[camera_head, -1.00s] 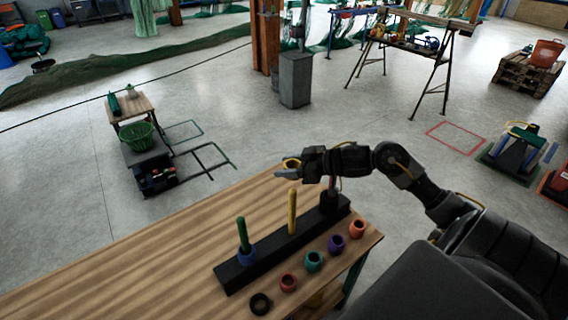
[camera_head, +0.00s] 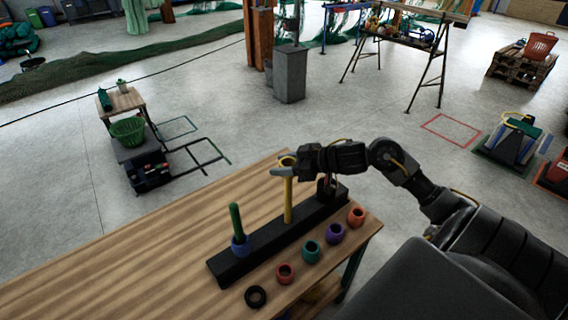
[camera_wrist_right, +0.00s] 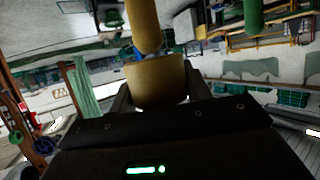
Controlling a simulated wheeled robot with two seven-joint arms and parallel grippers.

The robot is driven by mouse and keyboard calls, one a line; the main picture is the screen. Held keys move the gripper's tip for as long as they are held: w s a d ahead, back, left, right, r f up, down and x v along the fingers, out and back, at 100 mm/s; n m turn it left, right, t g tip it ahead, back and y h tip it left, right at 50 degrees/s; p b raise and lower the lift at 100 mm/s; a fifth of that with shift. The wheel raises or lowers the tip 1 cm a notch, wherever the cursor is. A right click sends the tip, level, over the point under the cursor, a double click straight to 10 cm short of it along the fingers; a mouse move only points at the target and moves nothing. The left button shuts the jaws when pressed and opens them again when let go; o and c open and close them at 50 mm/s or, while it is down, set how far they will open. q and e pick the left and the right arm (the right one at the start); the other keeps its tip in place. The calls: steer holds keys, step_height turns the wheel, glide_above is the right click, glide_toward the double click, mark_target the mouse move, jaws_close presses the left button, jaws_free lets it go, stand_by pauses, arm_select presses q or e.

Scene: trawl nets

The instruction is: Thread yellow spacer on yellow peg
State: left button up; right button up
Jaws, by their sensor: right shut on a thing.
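My right gripper (camera_head: 283,170) is shut on the yellow spacer (camera_head: 288,161) above the black peg base. The spacer also shows between the fingers in the right wrist view (camera_wrist_right: 157,82). The yellow peg (camera_head: 288,203) stands upright in the middle of the base, its top right by the gripper. I cannot tell whether the tip is inside the hole. My left gripper is not in view.
The black base (camera_head: 262,247) also holds a green peg (camera_head: 236,220) with a blue spacer around its foot, and a reddish peg at the right end. Red, teal, purple, orange and black spacers line the front of the wooden table (camera_head: 130,265). Its left part is clear.

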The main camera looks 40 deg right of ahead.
steer(key=shift+f+b, duration=0.6)
steer(key=shift+f, duration=1)
steer(key=o, duration=1)
steer(key=shift+o, duration=0.2)
steer(key=shift+s+d+r, duration=0.1)
steer(key=shift+s+d, duration=0.2)
steer(key=shift+s, duration=0.1)
steer(key=b+v, duration=0.2)
steer(key=v, duration=0.8)
